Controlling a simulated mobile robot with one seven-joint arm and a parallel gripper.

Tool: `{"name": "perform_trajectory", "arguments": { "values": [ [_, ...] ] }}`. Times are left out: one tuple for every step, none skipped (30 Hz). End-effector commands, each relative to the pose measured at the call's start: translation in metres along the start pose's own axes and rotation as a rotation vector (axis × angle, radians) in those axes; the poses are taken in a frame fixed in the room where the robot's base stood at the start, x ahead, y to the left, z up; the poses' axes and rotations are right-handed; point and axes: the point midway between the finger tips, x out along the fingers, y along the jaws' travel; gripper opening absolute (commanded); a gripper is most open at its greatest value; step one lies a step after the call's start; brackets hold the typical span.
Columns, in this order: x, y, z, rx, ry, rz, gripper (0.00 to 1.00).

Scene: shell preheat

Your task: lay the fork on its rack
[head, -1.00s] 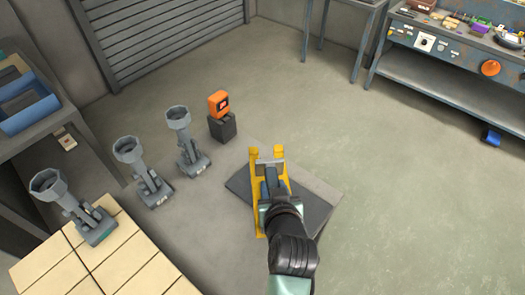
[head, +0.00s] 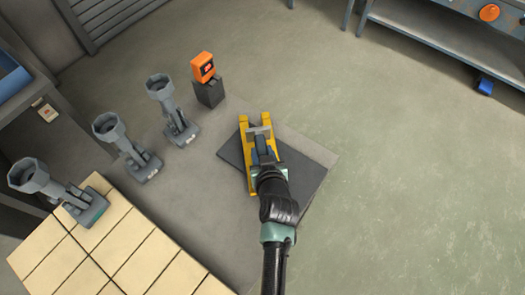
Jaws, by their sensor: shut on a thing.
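The yellow two-pronged fork (head: 248,158) is in the head view, with its prongs pointing up the picture. My gripper (head: 263,150) is shut on it, seen from above, and hides much of its middle. The fork is over a dark flat slab (head: 307,172) on the floor, which I take to be its rack or the rack's base. No other rack part shows clearly. I cannot tell whether the fork touches it or is a little above.
Several grey ring-topped stands (head: 118,140) line the left side. An orange device (head: 203,67) on a dark block stands behind the slab. A pale tiled surface (head: 120,250) is at lower left. A workbench (head: 440,45) is at upper right. The floor at right is clear.

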Motion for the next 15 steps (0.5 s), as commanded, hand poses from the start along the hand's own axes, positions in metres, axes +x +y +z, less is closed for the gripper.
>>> {"name": "perform_trajectory", "arguments": {
  "values": [
    [0.0015, 0.0004, 0.0005, 0.0, 0.003, 0.001, 0.0],
    [0.0019, 0.0004, 0.001, 0.001, 0.004, 0.001, 0.0],
    [0.0021, 0.0005, 0.0011, 0.001, 0.005, 0.001, 0.0],
    [0.002, 0.0005, 0.0009, 0.0, 0.005, 0.001, 0.0],
    [0.0019, 0.0005, 0.0008, 0.0, 0.005, 0.001, 0.0],
    [0.0019, 0.0005, 0.0007, 0.0, 0.005, 0.001, 0.0],
    [0.0019, 0.0004, 0.0008, 0.0, 0.005, 0.001, 0.0],
    [0.0019, 0.0004, 0.0007, 0.0, 0.005, 0.001, 0.0],
    [0.0022, 0.0004, 0.0013, 0.0, 0.005, 0.001, 0.0],
    [0.0027, 0.0004, 0.0022, 0.0, 0.005, 0.001, 0.0],
    [0.0034, 0.0003, 0.0033, 0.0, 0.005, 0.001, 0.0],
    [0.0043, 0.0003, 0.0046, 0.0, 0.005, 0.001, 0.0],
    [0.0043, 0.0, 0.0059, 0.0, 0.001, 0.0, 0.39],
    [0.0037, 0.0, 0.005, 0.0, 0.001, 0.0, 0.44],
    [0.0035, 0.0, 0.0049, 0.0, 0.001, 0.0, 0.52]
  ]
}}
